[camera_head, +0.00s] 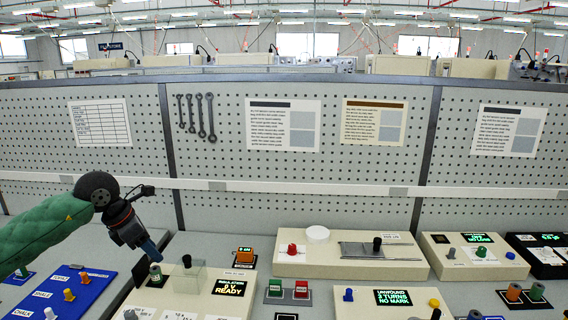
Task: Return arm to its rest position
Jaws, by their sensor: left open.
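My left arm, in a green padded sleeve (45,232), comes in from the left in the head view. Its dark gripper (150,249) points down and to the right and is open. It hangs above the left end of the cream console with the green "INSULATION READY" display (229,288). A dark green knob (155,273) on that console lies just below the fingertips. I see nothing held between the fingers, though their gap is hard to make out. My right gripper is not in view.
A clear block (188,277) and a black knob (187,261) stand close right of the gripper. A blue panel (62,290) with orange knobs lies left. A long cream console (350,262) stands at centre. A grey pegboard (330,180) closes the back.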

